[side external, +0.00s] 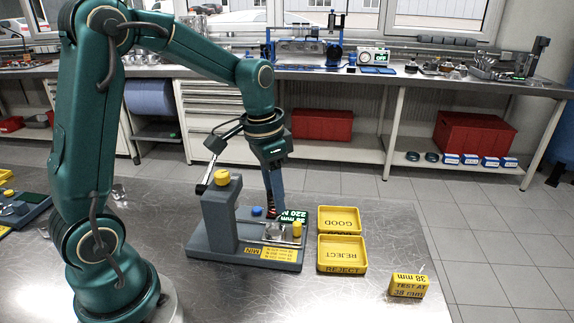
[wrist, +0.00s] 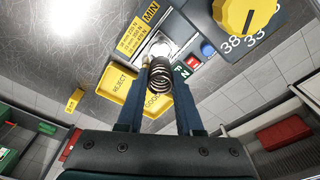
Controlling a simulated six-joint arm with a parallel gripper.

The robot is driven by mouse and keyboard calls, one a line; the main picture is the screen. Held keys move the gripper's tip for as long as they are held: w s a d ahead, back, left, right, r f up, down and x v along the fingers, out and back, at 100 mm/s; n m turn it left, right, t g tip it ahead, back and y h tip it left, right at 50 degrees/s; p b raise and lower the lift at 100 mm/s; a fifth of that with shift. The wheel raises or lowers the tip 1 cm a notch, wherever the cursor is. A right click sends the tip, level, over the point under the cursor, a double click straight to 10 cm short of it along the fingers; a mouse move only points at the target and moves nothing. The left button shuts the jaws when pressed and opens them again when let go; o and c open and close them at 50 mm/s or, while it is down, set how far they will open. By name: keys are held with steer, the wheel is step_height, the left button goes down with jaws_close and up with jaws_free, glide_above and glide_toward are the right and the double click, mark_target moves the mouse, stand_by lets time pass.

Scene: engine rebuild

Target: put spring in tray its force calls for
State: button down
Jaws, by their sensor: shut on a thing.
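My gripper (wrist: 160,68) is shut on a dark coil spring (wrist: 158,85), which stands out between the fingers in the wrist view. In the side view my gripper (side external: 273,212) is low over the grey spring tester (side external: 219,225), by its metal seat; the spring cannot be made out there. The tester's display (side external: 292,216) appears to read 38 mm, 220 N. The yellow GOOD tray (side external: 338,209) and REJECT tray (side external: 342,269) stand right of the tester, both empty.
A yellow card (side external: 408,286) says TEST AT 38 mm. The metal bench (side external: 340,300) is clear in front of the trays.

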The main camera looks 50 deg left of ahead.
step_height(320, 180, up, 4)
steer(key=m, duration=0.4)
glide_above(344, 255)
steer(key=f, duration=0.7)
steer(key=shift+s+a+f, duration=0.15)
steer(key=shift+s+f, duration=0.1)
steer(key=shift+s, duration=0.05)
steer(key=shift+f, duration=2)
steer(key=c, duration=0.6)
jaws_free()
steer(key=shift+f, duration=0.1)
steer(key=shift+o, duration=0.2)
